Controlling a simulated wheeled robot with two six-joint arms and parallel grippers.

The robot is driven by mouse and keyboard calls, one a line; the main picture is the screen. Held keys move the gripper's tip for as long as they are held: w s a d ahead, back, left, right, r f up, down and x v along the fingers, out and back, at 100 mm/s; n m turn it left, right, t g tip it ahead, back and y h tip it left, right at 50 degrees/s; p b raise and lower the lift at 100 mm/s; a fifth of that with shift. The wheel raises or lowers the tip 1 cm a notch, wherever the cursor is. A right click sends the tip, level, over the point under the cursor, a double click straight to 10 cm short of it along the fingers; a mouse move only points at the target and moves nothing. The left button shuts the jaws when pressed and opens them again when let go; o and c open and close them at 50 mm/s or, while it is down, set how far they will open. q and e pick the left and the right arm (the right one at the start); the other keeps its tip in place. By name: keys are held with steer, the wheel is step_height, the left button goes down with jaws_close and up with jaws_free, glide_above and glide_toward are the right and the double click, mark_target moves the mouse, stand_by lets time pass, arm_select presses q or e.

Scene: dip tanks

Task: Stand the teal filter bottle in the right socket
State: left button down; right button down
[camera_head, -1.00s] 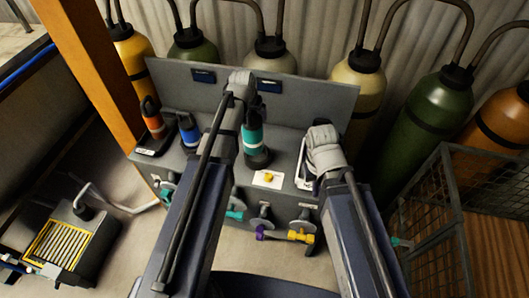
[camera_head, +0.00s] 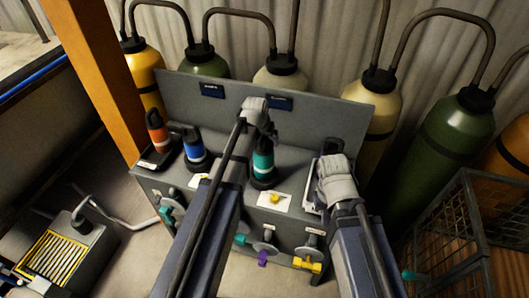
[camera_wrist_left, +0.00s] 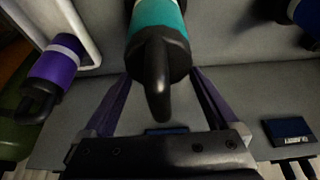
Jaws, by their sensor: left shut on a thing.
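A blue bottle (camera_head: 193,148) and an orange bottle (camera_head: 157,132) stand to the left on the ledge. A purple bottle (camera_wrist_left: 55,65) shows in the left wrist view. Valves line the grey bench's (camera_head: 330,95) front. Large gas cylinders stand behind. A wire crate (camera_head: 450,225) stands at right.

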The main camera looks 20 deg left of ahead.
mark_target(262, 137)
arm_select(q)
steer(key=shift+f+b, duration=1.8)
steer(key=shift+f, duration=0.2)
jaws_free()
steer(key=shift+r, duration=0.1)
steer(key=shift+r, duration=0.1)
steer(key=p+v, duration=1.1)
steer(key=v, duration=0.1)
steer(key=shift+s+r, duration=0.1)
steer(key=s+d+f+m+g, duration=0.1)
steer(key=s+d+g, duration=0.1)
steer(key=s+d, duration=0.4)
steer(key=s+d+m+g+y, duration=0.1)
steer(key=s+d, duration=0.6)
steer(key=s, duration=0.7)
steer(key=shift+s+d+f+m+g, duration=0.25)
steer(key=shift+s+f+m+g, duration=0.1)
steer(key=shift+m+g, duration=0.4)
